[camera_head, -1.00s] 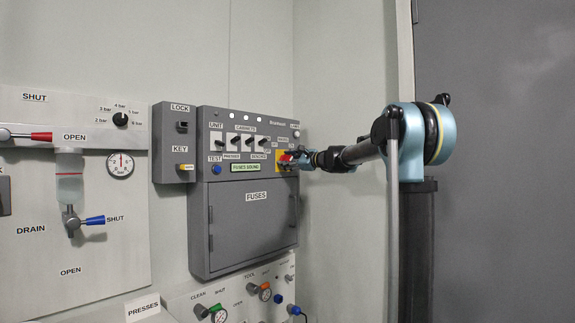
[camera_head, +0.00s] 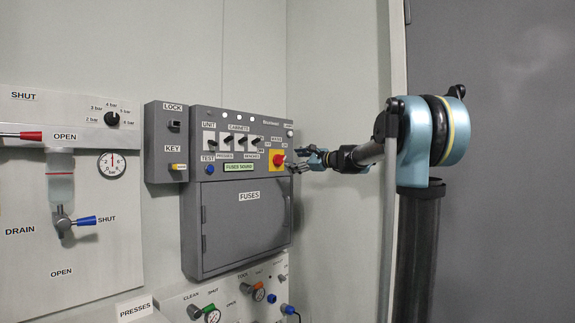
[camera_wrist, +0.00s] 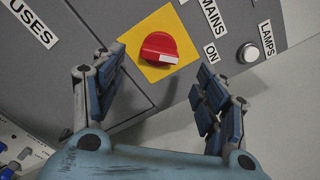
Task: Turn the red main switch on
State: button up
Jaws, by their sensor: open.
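The red main switch (camera_head: 278,160) is a round knob on a yellow plate, at the right side of the grey control panel (camera_head: 240,118). In the wrist view the red knob (camera_wrist: 158,46) shows whole, with a pale mark on its edge on the side of the ON label (camera_wrist: 211,53). My gripper (camera_head: 302,160) is open and empty, just right of the switch in the head view and apart from it. In the wrist view its two fingers (camera_wrist: 160,85) are spread wide, and the knob lies between and beyond their tips.
The FUSES door (camera_head: 240,225) is closed below the panel. A white LAMPS button (camera_wrist: 248,53) sits near the right finger in the wrist view. A lock and key box (camera_head: 166,143) is left of the panel. The pale wall right of the panel is bare.

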jog(key=shift+v, duration=1.75)
jog(key=shift+f, duration=0.1)
jog(key=s+d+f+n+g+h, duration=0.25)
jog(key=s+f+n, duration=0.25)
jog(key=s+f, duration=0.8)
jog(key=s+d+f+n+g+h, duration=0.1)
jog(key=s+f+n+g+h, duration=0.3)
jog(key=s+f, duration=0.85)
jog(key=s+d+f+n+h, duration=0.2)
jog(key=s+d+f, duration=0.3)
jog(key=s+f, duration=0.2)
jog(key=s+d+f+n+g+h, duration=0.1)
jog(key=s+d+f+n+h, duration=0.2)
jog(key=f, duration=0.6)
jog(key=s+d+f+n+g+h, duration=0.1)
jog(key=s+d+f+n+h, duration=0.1)
jog(key=s+d+f, duration=0.5)
jog(key=s+f+n, duration=0.1)
jog(key=s, duration=0.2)
jog(key=shift+s+d+f+h, duration=0.2)
jog(key=shift+s+f+h, duration=0.1)
jog(key=shift+f+h, duration=0.05)
